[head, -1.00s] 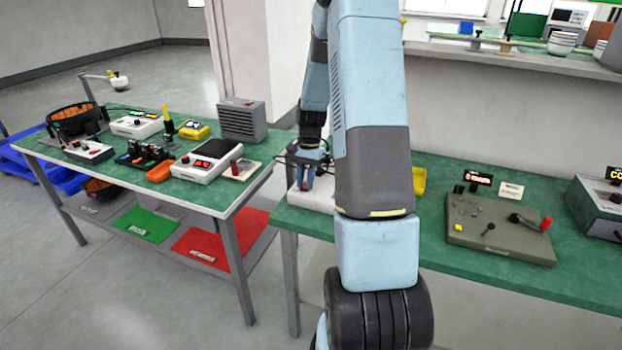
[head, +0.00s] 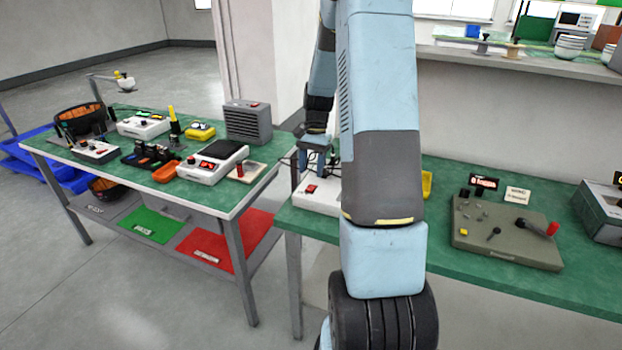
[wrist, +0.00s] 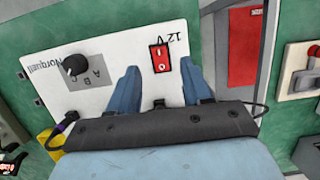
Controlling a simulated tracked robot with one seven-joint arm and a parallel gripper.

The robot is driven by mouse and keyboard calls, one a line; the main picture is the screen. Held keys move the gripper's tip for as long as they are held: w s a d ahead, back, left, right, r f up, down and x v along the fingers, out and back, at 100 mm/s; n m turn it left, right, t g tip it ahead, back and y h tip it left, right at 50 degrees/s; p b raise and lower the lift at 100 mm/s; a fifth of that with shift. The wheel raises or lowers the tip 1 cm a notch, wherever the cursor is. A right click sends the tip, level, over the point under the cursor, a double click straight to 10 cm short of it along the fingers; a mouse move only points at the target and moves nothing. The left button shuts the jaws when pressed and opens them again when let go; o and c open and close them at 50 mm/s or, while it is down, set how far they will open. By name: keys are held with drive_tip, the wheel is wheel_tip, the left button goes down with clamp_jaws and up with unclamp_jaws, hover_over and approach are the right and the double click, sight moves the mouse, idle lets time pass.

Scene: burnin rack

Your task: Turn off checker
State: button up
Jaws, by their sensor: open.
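A white box (wrist: 95,55) marked "12 V" and "Norquell" fills much of the wrist view. It has a dark knob (wrist: 74,66) by the letters A, B, C and a red rocker switch (wrist: 159,57) in a black frame. No "checker" label is readable on it. In the head view the box (head: 316,204) stands at the left end of the right bench, partly behind my arm, with its red switch (head: 311,189) showing. My gripper (wrist: 160,72) is open and empty, its blue fingers either side of the switch in the picture. It is above the box in the head view (head: 316,168).
The left table (head: 262,178) holds a white unit with red display (head: 208,163), a grey vented box (head: 247,122) and several other devices. On the right bench lie an olive panel (head: 505,231) with levers and a grey box (head: 600,208). A yellow object (wrist: 45,140) is beside the white box.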

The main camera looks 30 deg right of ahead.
drive_tip(key=v, duration=0.8)
drive_tip(key=shift+r, duration=0.35)
drive_tip(key=shift+w, duration=0.15)
drive_tip(key=s+a+r+n+t+h, duration=0.25)
drive_tip(key=s+a+r+n, duration=0.25)
drive_tip(key=s+a+r, duration=0.8)
drive_tip(key=s+a+r+n+t, duration=0.1)
drive_tip(key=s+a+n+t, duration=0.1)
drive_tip(key=s, duration=0.5)
drive_tip(key=s+a+r+n+t, duration=0.2)
drive_tip(key=s+a+n+t, duration=0.1)
drive_tip(key=s, duration=0.5)
drive_tip(key=shift+a, duration=0.5)
drive_tip(key=shift+r, duration=0.15)
